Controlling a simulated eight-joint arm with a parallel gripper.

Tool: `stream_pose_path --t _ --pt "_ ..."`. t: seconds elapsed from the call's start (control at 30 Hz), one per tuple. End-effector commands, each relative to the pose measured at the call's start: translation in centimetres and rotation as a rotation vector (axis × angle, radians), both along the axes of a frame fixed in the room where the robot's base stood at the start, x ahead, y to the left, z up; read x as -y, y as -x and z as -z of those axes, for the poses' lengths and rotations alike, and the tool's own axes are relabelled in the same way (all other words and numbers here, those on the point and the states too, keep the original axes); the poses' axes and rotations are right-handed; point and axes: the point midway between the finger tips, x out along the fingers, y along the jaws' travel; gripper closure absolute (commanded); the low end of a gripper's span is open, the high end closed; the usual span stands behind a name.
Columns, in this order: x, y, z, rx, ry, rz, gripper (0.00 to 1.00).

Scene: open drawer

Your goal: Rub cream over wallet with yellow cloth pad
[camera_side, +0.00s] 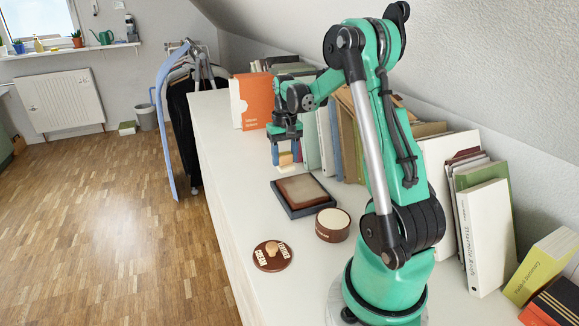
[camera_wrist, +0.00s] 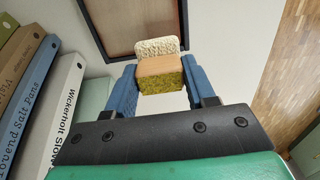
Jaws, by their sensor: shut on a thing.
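My gripper (camera_side: 286,155) is shut on a small pad (camera_wrist: 160,66) with a tan block, a speckled yellow layer and a pale textured layer. The pad (camera_side: 286,158) also shows between my blue fingers in the side view, above the table and beyond the tray, apart from the wallet. The flat brown wallet (camera_side: 304,189) lies in a dark shallow tray (camera_side: 291,213). The wallet (camera_wrist: 128,22) shows partly at the top of the wrist view, behind the pad. An open round brown tin (camera_side: 333,234) of pale cream stands near the tray.
Books (camera_side: 482,233) line the wall side of the white table (camera_side: 222,135). An orange book (camera_side: 257,103) stands at the far end. The table's left edge drops to a wooden floor.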

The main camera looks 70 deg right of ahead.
Motion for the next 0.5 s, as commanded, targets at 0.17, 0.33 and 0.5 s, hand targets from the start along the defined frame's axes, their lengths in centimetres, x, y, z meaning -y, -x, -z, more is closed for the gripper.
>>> stream_pose_path --t 0.17,0.33,0.5 --pt "0.0 0.0 -1.7 0.000 0.000 0.000 0.93" --pt "0.0 0.0 -3.2 0.000 0.000 0.000 0.93" --pt "0.0 0.0 -4.7 0.000 0.000 0.000 0.93"
